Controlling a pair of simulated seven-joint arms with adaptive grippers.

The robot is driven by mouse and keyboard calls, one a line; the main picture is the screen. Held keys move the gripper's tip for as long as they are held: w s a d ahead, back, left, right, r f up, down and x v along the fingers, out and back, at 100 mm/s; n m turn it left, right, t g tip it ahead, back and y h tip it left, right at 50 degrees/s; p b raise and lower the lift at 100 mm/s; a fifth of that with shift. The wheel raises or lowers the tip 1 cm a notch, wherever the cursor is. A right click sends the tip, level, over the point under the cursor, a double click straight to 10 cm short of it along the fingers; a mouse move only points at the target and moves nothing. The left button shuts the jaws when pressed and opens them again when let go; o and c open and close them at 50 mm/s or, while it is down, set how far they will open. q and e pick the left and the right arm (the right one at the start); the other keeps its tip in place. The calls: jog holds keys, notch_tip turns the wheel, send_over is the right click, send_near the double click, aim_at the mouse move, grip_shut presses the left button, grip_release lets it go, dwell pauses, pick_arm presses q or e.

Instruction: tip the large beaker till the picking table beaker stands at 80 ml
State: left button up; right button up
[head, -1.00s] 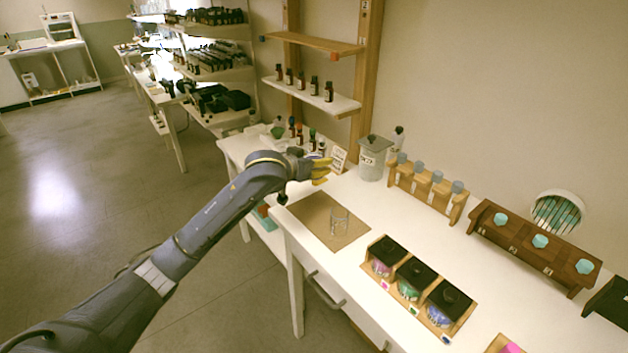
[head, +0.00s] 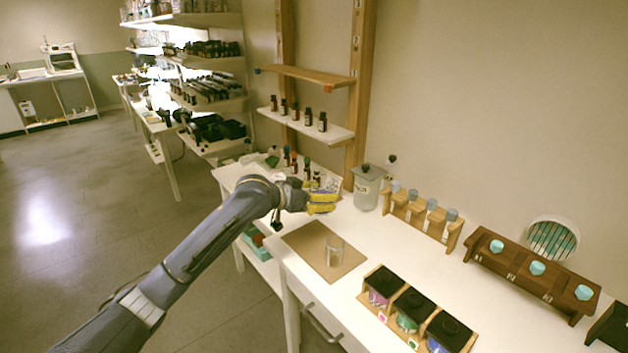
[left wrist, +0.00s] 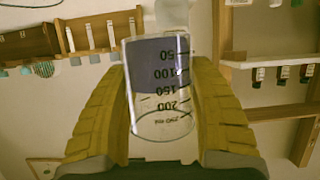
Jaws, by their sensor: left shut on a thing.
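My left gripper (head: 322,201) has yellow fingers and is at the back left of the white table, just beyond the brown mat. In the left wrist view my left gripper (left wrist: 158,68) is shut on the large clear beaker (left wrist: 157,115), one finger on each side. Its printed scale appears upside down. The picking table beaker (head: 334,251), small and clear, stands upright on the brown mat (head: 305,240). Its level cannot be read. My right gripper is not in view.
A lidded grey jar (head: 367,188) and a wooden rack with grey-capped bottles (head: 431,205) stand along the wall. A dark rack with teal caps (head: 538,268) is further right. Black-lidded jars (head: 411,307) sit in front. Small bottles (head: 306,170) stand behind my gripper.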

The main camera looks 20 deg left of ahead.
aim_at(324, 214)
pick_arm(q)
jog(key=f+m+g+h, duration=0.1)
jog(key=f, duration=0.1)
jog(key=f+m+g+h, duration=0.1)
jog(key=f, duration=0.2)
jog(key=d+f+m+g+h, duration=0.1)
jog(key=f+m, duration=0.1)
jog(key=shift+s+f+g, duration=0.15)
jog(key=shift+s+g, duration=0.05)
jog(key=shift+g, duration=0.1)
jog(key=shift+w+a+f+h, duration=0.1)
jog(key=shift+a+f+h, duration=0.05)
jog(key=shift+f+h, duration=0.25)
jog(key=shift+w+a+f+m, duration=0.2)
jog(key=shift+w+a+f, duration=0.1)
jog(key=shift+a+f, duration=0.2)
jog(key=shift+w+a+f+m, duration=0.25)
jog(key=shift+a+f, duration=0.15)
jog(key=shift+a, duration=0.15)
jog(key=shift+s+d+r+m+t+y, duration=0.2)
jog(key=shift+s+d+m+t+y, duration=0.15)
jog(key=shift+m, duration=0.3)
jog(key=shift+s+d+r+m+t+y, duration=0.15)
jog(key=shift+s+d+m+t+y, duration=0.15)
jog(key=shift+s+m, duration=0.25)
